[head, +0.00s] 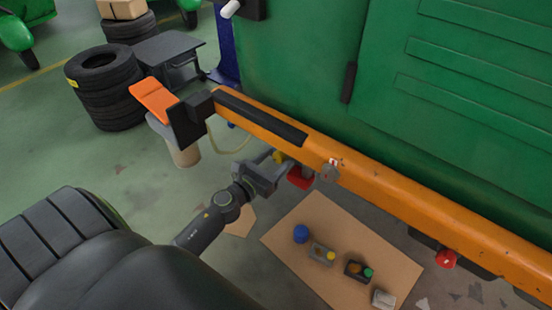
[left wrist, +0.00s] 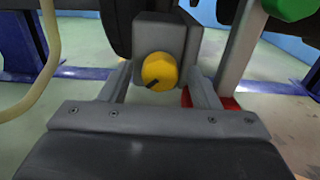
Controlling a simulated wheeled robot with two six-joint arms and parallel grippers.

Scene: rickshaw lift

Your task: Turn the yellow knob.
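The yellow knob (left wrist: 158,72) sits on the front of a grey box (left wrist: 166,32) in the left wrist view, with a dark mark at its lower left. In the left wrist view my left gripper's fingers (left wrist: 160,80) are spread, one on each side of the knob, with gaps visible. I cannot tell how deep the knob lies between them. My right gripper is not in view.
A red part (head: 300,179) hangs close right of my left gripper, under the beam. A cardboard sheet (head: 300,233) on the floor holds a blue cap (head: 301,234) and several small button boxes. Stacked tyres (head: 105,95) stand at the left. A green body (head: 300,60) rises behind the beam.

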